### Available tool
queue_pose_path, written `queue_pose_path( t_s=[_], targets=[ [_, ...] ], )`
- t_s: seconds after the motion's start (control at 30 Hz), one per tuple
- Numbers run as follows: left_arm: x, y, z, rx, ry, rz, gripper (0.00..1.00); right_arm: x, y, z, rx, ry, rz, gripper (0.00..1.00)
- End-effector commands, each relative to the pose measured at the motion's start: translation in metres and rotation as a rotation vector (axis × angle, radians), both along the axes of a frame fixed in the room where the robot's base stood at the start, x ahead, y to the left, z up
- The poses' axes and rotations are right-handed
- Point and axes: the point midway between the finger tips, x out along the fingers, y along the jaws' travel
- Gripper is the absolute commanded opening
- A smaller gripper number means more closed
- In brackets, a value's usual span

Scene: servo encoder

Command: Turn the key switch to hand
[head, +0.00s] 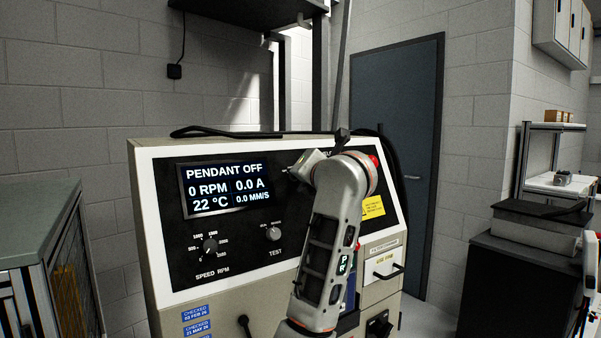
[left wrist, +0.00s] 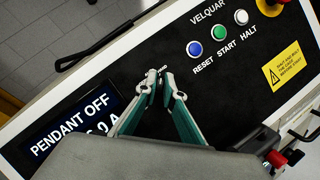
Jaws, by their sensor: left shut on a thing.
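The white-framed control panel (head: 152,225) has a black face and a display (head: 226,188) reading PENDANT OFF, 0 RPM. My left gripper (head: 291,172) reaches the panel face just right of the display. In the left wrist view its fingers (left wrist: 161,80) are closed together on a small metallic piece (left wrist: 161,69), likely the key of the key switch. The fingers hide most of it, so its angle and the switch's markings cannot be read. My left forearm covers part of the panel in the head view. My right gripper is not seen.
In the left wrist view, blue RESET (left wrist: 195,48), green START (left wrist: 219,32) and white HALT (left wrist: 241,17) buttons sit near the fingers. A speed dial (head: 210,246) and a TEST knob (head: 273,234) are lower on the panel. A black cable (head: 215,131) lies along its top.

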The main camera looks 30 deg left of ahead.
Motion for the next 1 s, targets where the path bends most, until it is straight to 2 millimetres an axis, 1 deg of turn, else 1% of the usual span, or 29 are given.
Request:
queue_pose_path(
  t_s=[0.07,0.1,0.13,0.43,0.53,0.63,0.9,1.0],
  targets=[
    [0.001,0.000,-0.002,-0.002,0.003,-0.001,0.00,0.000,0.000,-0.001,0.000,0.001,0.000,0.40],
    [0.001,-0.001,-0.002,-0.002,0.003,-0.001,0.19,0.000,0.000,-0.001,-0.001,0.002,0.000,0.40],
    [0.001,0.000,-0.002,-0.002,0.003,-0.001,0.25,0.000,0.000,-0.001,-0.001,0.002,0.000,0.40],
    [0.000,0.000,-0.001,-0.001,0.001,0.000,0.25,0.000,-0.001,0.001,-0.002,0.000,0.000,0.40],
    [-0.002,-0.004,0.000,-0.002,0.000,-0.001,0.25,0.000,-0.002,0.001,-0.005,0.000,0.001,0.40],
    [-0.008,-0.013,0.001,-0.002,-0.001,-0.004,0.25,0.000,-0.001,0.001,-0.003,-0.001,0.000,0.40],
    [-0.036,-0.045,0.006,-0.004,0.000,-0.004,0.25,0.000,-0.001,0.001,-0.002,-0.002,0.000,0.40],
    [-0.043,-0.052,0.007,-0.003,0.001,-0.003,0.25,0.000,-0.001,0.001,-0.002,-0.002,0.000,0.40]
  ],
)
